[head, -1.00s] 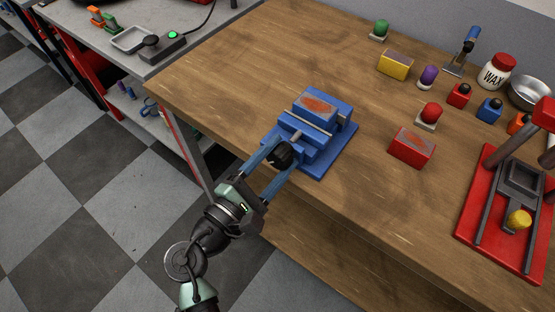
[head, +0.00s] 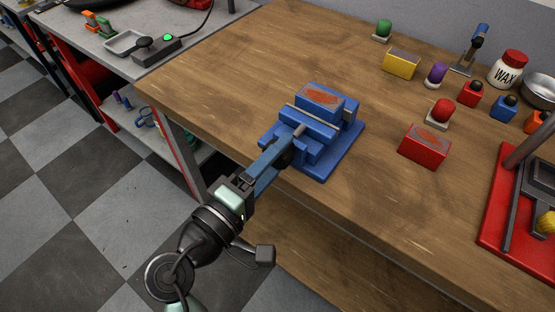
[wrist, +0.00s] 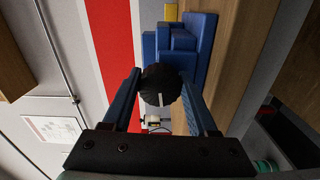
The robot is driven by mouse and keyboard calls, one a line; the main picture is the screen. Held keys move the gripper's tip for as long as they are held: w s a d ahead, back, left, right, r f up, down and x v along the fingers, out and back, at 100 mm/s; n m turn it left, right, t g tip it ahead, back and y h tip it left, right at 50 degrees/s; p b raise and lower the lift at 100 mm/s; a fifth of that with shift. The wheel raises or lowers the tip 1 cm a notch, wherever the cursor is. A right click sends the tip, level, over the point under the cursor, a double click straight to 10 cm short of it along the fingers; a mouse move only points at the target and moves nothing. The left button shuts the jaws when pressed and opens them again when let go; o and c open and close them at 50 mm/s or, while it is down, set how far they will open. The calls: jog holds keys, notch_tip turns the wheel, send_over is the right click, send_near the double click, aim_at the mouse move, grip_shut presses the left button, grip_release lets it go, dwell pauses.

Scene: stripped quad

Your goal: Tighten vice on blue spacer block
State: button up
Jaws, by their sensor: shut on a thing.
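The blue vice (head: 335,160) stands on the wooden bench near its front edge. The blue spacer block (head: 320,97), with a worn orange-brown patch on top, sits at the vice's jaws; I cannot tell whether any gap is left around it. My gripper (head: 281,157) reaches in from the front left and is shut on the vice's black knob. In the wrist view the round knob (wrist: 161,86), with a pale line on its face, lies between my two blue fingers. In the head view my fingers largely hide the knob.
A red block (head: 424,148) and a red-knobbed piece (head: 441,112) stand right of the vice. A yellow block (head: 401,64) is farther back. A red-based press (head: 510,215) stands at the right edge. The bench left of the vice is clear.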

jog(key=shift+m, duration=0.3)
dwell(0.4)
jog(key=o, duration=1.4)
jog(key=shift+s, duration=0.1)
jog(key=v, duration=1.3)
jog(key=shift+b, duration=0.3)
